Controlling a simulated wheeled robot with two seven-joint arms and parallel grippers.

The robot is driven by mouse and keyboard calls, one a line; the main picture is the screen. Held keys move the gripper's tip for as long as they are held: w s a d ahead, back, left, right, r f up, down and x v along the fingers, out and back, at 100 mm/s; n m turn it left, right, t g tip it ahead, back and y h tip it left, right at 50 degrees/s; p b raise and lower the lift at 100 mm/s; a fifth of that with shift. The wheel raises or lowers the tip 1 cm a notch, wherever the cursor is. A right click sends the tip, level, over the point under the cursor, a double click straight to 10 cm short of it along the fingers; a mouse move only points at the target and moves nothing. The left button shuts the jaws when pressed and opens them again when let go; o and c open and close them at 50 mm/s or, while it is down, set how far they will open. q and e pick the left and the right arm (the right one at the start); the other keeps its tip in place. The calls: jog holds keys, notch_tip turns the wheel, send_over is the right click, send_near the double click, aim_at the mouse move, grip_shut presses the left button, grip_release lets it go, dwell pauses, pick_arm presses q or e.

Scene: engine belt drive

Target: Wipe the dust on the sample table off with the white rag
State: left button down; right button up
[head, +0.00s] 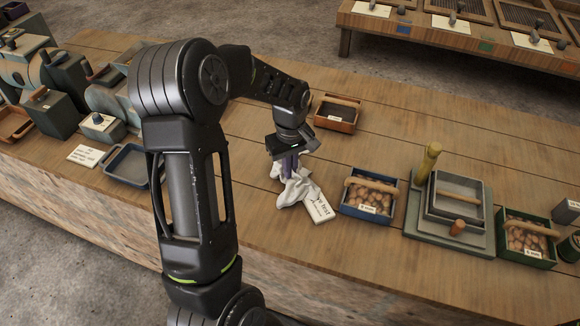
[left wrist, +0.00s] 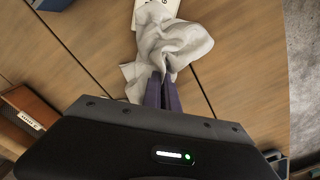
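The white rag (head: 298,189) lies bunched on the wooden sample table (head: 262,222) near the middle. It also shows in the left wrist view (left wrist: 172,45), crumpled around my fingertips. My left gripper (head: 289,170) points down at the rag. Its purple fingers are close together in the left wrist view (left wrist: 162,80), with a fold of cloth at their tips, so it looks shut on the rag. A white card with print (head: 319,208) lies at the rag's lower right, partly under or against it. I cannot make out dust on the table. My right gripper is not in view.
A reddish wooden box (head: 336,115) stands behind the gripper. A blue box of brown lumps (head: 369,195), a grey tray stand (head: 450,215) and a green box (head: 525,238) stand to the right. A blue-rimmed tray (head: 128,166) and machinery stand left. Bare planks lie between.

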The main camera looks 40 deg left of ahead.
pick_arm(q)
jog(key=c, duration=0.6)
grip_release()
jog(key=shift+f, duration=0.1)
dwell(0.3)
jog(key=shift+f+b, duration=0.85)
jog(key=shift+f, duration=0.2)
jog(key=shift+r, duration=0.15)
jog(key=shift+c, duration=1.2)
jog(key=c, duration=1.3)
jog(key=shift+s, duration=0.1)
grip_shut()
